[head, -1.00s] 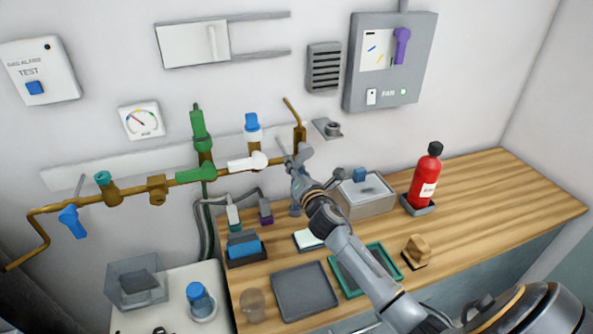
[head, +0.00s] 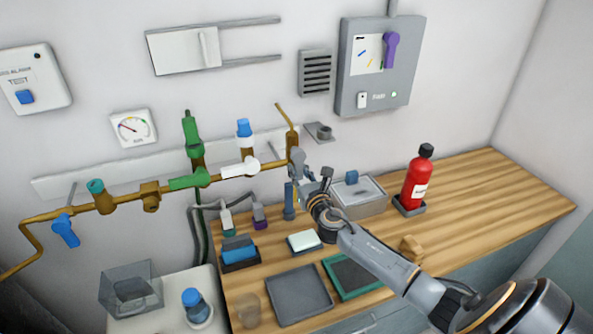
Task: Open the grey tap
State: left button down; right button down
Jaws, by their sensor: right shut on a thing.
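The grey tap (head: 297,157) sits at the right end of the brass pipe, below a thin upright brass tube. My right gripper (head: 306,173) is at the tap from the lower right, shut on its grey handle. The fingers and handle are small and overlap, so the exact grip and the handle's angle are hard to read. My left gripper is not in view.
Along the brass pipe (head: 128,197) are a blue lever (head: 66,231), green valves (head: 190,180) and a white lever (head: 240,169). Below stand a grey box (head: 361,199), a white block (head: 304,242) and trays (head: 300,295). A red extinguisher (head: 417,182) stands right.

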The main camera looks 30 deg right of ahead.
jog(key=shift+d, duration=0.1)
dwell(0.4)
jog(key=c, duration=1.1)
grip_release()
jog(key=shift+c, duration=0.2)
jog(key=v, duration=1.2)
